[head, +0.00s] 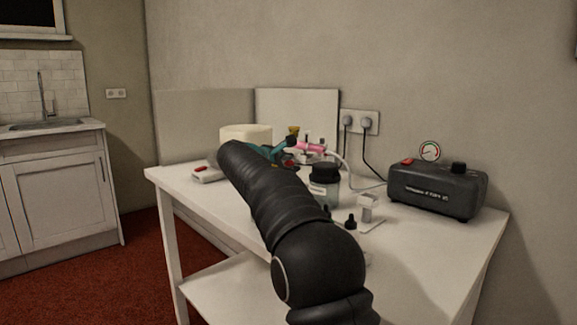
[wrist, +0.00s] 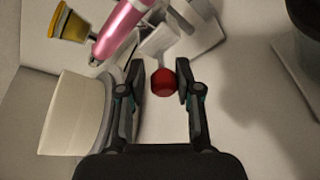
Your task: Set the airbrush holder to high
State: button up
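The pink airbrush (wrist: 121,27) rests at the airbrush holder (wrist: 158,40), a pale metal piece, at the top of the wrist view. A red ball knob (wrist: 163,82) is on the holder's near side. My gripper (wrist: 160,80) is open, with one finger on each side of the knob. The knob is close to the right fingertip, and a gap shows on the left; contact is unclear. In the head view the airbrush (head: 308,147) shows beyond my gripper (head: 288,150), and my arm hides part of the table. The holder's height setting is not readable.
A cream cake (wrist: 70,115) stands close to my left finger. On the white table (head: 415,245) are a dark lidded jar (head: 325,188), a small white stand (head: 368,207) and a black compressor (head: 437,188) with a gauge. A hose runs from airbrush to compressor. A white panel stands behind.

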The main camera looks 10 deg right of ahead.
jog(key=shift+o, duration=0.8)
jog(key=shift+r, duration=0.15)
jog(key=shift+s+a, duration=0.1)
jog(key=shift+a, duration=0.05)
jog(key=v, duration=1.1)
jog(key=shift+s+a, duration=0.2)
jog(key=shift+s, duration=0.1)
